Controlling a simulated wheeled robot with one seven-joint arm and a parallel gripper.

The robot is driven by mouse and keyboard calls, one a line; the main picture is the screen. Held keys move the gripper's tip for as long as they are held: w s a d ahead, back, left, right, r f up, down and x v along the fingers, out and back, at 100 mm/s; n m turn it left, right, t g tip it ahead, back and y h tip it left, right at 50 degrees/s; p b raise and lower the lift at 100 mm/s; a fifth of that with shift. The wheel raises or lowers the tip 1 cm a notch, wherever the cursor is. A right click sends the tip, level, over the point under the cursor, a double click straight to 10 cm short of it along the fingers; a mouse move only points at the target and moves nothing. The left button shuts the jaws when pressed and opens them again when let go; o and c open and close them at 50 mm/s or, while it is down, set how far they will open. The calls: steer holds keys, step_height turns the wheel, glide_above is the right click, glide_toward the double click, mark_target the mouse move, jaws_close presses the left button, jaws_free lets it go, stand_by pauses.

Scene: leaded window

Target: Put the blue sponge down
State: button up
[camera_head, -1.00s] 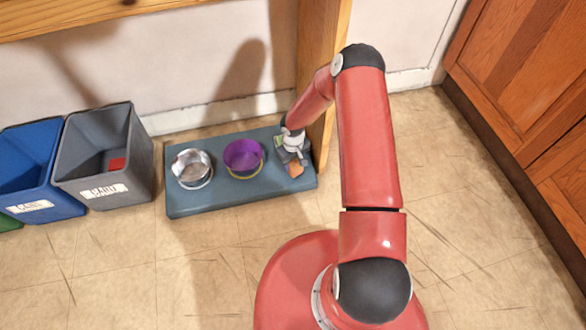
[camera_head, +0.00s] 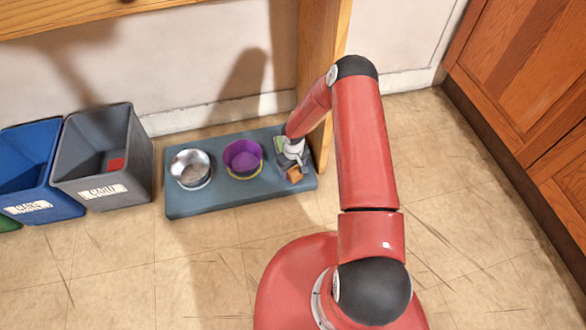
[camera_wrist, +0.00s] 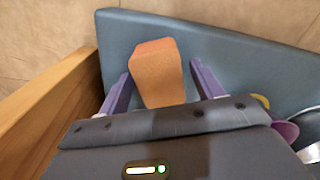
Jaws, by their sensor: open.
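No blue sponge shows in either view. An orange, sponge-like block (camera_wrist: 158,75) is between the two purple fingers of my gripper (camera_wrist: 160,68) in the wrist view. The fingers are open, with a gap on each side of the block. In the head view my gripper (camera_head: 293,166) is low over the right end of a blue-grey platform (camera_head: 225,200), and the orange block (camera_head: 295,175) shows just below it. The block seems to rest on the platform, but its underside is hidden.
A purple bowl (camera_head: 243,157) and a metal bowl (camera_head: 190,168) stand on the platform to the left. A wooden post (camera_head: 318,60) rises close behind my gripper. Grey (camera_head: 105,160) and blue (camera_head: 28,170) bins stand farther left. The floor in front is clear.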

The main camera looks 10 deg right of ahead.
steer(key=r, duration=0.3)
steer(key=r+p, duration=0.1)
steer(key=r, duration=0.3)
steer(key=shift+w+a, duration=0.1)
steer(key=shift+w, duration=0.1)
steer(key=s+d+r+m+t+h, duration=0.1)
steer(key=s+d+r, duration=0.15)
steer(key=r, duration=1.25)
steer(key=s+d+r+m+t+h, duration=0.1)
steer(key=s+r, duration=0.2)
steer(key=r, duration=1.2)
steer(key=s+a+r+m+t+y, duration=0.1)
steer(key=s+r, duration=0.7)
steer(key=s, duration=0.3)
steer(key=s+a+r+m+t+y, duration=0.1)
steer(key=s+a+r+t, duration=0.1)
steer(key=s+r, duration=0.6)
steer(key=s, duration=0.4)
steer(key=shift+s+a+m+t, duration=0.2)
steer(key=shift+s+m+t, duration=0.1)
steer(key=shift+r, duration=0.15)
